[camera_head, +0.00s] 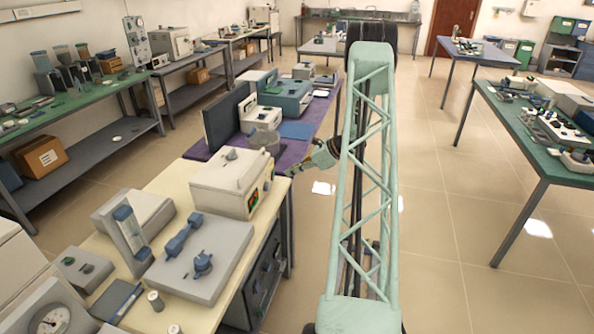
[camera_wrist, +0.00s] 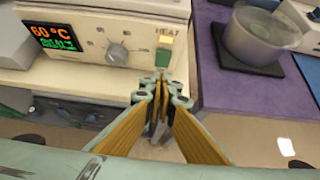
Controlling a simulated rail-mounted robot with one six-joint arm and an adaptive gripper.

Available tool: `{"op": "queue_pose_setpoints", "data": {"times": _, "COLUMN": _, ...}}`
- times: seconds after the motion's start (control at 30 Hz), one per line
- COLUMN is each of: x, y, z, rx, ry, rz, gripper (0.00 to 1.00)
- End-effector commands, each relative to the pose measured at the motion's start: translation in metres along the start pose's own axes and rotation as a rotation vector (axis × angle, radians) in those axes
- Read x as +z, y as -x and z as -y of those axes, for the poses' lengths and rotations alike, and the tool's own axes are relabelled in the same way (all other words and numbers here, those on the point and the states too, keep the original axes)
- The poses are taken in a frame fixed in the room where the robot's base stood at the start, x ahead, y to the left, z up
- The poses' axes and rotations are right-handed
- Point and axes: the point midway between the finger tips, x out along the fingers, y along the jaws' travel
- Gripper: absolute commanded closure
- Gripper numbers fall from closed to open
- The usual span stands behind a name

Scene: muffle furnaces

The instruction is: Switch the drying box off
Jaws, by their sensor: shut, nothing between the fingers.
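The drying box (camera_head: 232,182) is a cream box on the near bench, its front facing right. In the wrist view its front panel (camera_wrist: 85,15) carries a lit display (camera_wrist: 51,37) with "60 °C" in orange and a green line below. A grey knob (camera_wrist: 117,54) sits mid-panel. In the head view my gripper (camera_head: 289,174) is beside the box's front.
A purple-topped bench (camera_wrist: 222,90) adjoins on the right in the wrist view, with a pot (camera_wrist: 258,35) on a dark plate. In the head view a grey instrument (camera_head: 200,258) stands nearer on the cream bench. The floor aisle (camera_head: 440,230) is clear.

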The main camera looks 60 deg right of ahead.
Motion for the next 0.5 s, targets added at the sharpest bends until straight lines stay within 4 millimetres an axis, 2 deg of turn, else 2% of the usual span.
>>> {"op": "queue_pose_setpoints", "data": {"times": 0.1, "x": 0.001, "y": -0.016, "z": -0.001, "rx": 0.002, "ry": 0.001, "rz": 0.000, "gripper": 1.00}}
{"op": "queue_pose_setpoints", "data": {"times": 0.3, "x": 0.018, "y": -0.030, "z": -0.001, "rx": 0.001, "ry": 0.000, "rz": 0.000, "gripper": 1.00}}
{"op": "queue_pose_setpoints", "data": {"times": 0.5, "x": 0.027, "y": -0.038, "z": -0.001, "rx": 0.001, "ry": 0.000, "rz": 0.000, "gripper": 1.00}}
